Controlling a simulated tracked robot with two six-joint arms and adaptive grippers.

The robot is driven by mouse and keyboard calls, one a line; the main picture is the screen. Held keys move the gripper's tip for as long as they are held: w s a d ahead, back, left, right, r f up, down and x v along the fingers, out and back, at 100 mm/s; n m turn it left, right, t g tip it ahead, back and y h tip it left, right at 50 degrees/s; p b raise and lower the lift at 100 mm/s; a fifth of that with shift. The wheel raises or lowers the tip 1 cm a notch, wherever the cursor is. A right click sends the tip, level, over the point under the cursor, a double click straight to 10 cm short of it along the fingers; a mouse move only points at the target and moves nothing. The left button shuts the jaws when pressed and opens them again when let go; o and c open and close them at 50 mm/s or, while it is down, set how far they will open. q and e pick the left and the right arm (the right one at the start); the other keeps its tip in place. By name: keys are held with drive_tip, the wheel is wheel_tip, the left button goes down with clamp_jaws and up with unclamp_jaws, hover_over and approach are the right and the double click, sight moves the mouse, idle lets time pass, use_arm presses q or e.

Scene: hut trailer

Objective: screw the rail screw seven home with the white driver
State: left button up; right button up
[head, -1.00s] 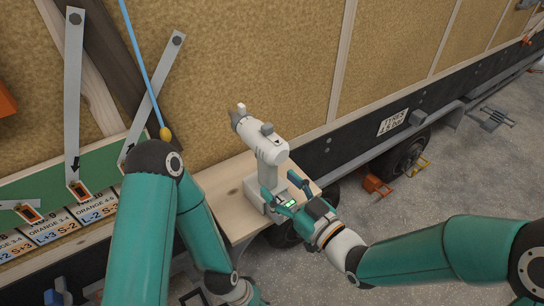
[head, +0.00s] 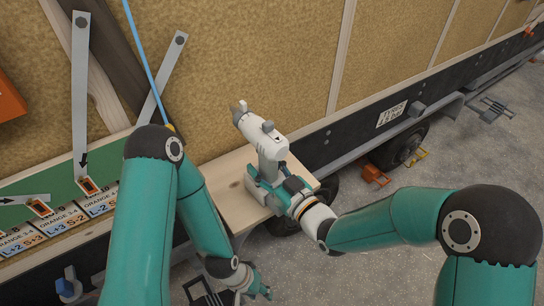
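The white driver (head: 262,137) stands upright on the wooden shelf (head: 226,189), its nose pointing up and left toward the trailer wall. My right gripper (head: 264,191) is low at the driver's handle and battery end, overlapping it in the head view. Its fingers are partly hidden against the driver, so I cannot tell whether they are closed on it. My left gripper (head: 258,287) hangs low below the shelf, near the bottom edge, small and partly hidden, away from the driver. I cannot make out rail screw seven.
A green board (head: 52,200) with pale levers and labelled cards lies at the left. A blue cord (head: 143,55) runs down behind my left arm. An orange box (head: 10,95) is at the left edge. Trailer wheels (head: 400,147) and gravel are beyond the shelf.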

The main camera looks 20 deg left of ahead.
clamp_jaws()
drive_tip(key=shift+r, duration=0.15)
drive_tip(key=shift+r, duration=0.15)
